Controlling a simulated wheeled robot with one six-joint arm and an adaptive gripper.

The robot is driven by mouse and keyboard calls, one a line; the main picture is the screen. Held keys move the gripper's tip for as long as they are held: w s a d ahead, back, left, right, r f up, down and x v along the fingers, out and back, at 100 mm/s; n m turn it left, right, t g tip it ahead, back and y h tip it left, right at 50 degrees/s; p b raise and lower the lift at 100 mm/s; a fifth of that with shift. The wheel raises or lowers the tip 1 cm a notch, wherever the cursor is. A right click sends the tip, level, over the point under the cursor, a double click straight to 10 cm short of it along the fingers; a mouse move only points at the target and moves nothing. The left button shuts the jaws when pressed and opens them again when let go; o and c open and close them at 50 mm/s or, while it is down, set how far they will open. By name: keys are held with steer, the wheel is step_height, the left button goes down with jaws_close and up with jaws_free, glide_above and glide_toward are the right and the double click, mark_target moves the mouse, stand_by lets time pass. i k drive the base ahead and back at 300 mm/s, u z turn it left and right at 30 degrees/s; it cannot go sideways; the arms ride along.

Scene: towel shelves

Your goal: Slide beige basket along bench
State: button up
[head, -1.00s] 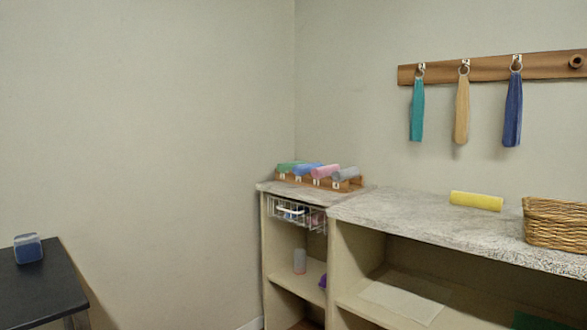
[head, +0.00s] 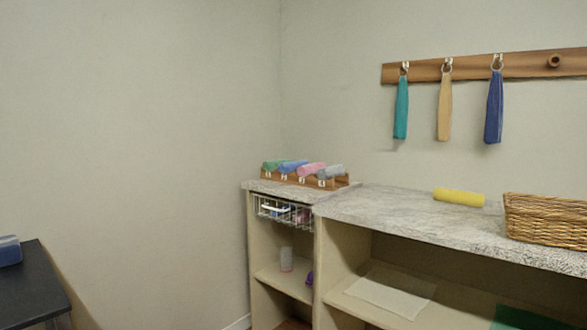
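The beige wicker basket (head: 547,220) stands at the right of the head view, on the grey stone-patterned bench top (head: 420,222). Its right end is cut off by the picture edge. I cannot see into the basket. My gripper is not in the head view, so its place relative to the basket does not show.
A yellow rolled towel (head: 459,197) lies left of the basket. A wooden rack (head: 335,184) holds several rolled towels on the left section. Three towels hang from a wall rail (head: 425,71). A dark table (head: 35,285) is at lower left. The bench's front left is clear.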

mark_target(525, 225)
steer(key=z, duration=0.75)
steer(key=i, duration=0.4)
steer(key=z, duration=0.3)
